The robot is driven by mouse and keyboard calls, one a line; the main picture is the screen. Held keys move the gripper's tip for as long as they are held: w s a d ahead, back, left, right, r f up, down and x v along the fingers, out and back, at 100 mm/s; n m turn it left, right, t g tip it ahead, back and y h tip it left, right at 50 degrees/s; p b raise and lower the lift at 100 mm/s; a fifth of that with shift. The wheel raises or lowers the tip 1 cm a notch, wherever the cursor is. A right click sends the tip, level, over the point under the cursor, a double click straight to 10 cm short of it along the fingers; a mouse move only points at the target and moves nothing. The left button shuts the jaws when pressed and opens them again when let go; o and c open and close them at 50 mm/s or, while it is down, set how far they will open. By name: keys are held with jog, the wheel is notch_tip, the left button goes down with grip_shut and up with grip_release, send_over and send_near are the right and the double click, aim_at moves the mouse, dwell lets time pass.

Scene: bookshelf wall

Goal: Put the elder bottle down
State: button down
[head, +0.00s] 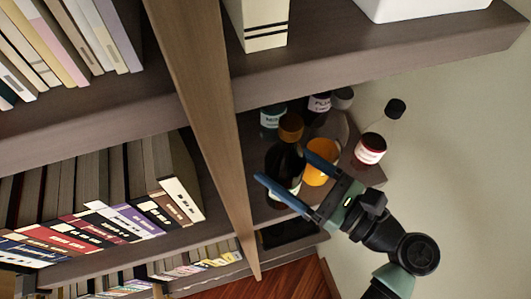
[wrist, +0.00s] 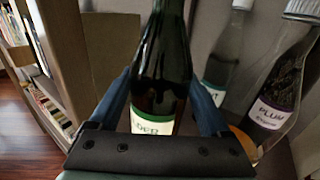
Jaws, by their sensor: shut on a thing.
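The elder bottle (head: 283,162) is dark glass with an amber cap in the head view. In the wrist view the elder bottle (wrist: 162,70) is upright between the fingers, and its white label with a green band reads "DER". My gripper (head: 283,167) is shut on it, with one blue finger on each side. The gripper also shows in the wrist view (wrist: 160,85). The bottle's base is hidden, so I cannot tell whether it touches the shelf (head: 262,212) below.
Behind it stand a teal-labelled bottle (head: 271,119) and a plum bottle (head: 319,104). An orange cup (head: 320,173) is close to the right finger. A wooden upright (head: 205,120) is to the left.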

jog(key=shift+w+a+f+p, duration=0.4)
jog(key=shift+w+a+f, duration=0.25)
jog(key=shift+a+f, duration=0.2)
jog(key=shift+w+a+f+p, duration=0.4)
jog(key=shift+w+a+f, duration=0.2)
jog(key=shift+a+f, duration=0.2)
jog(key=shift+f, duration=0.2)
grip_release()
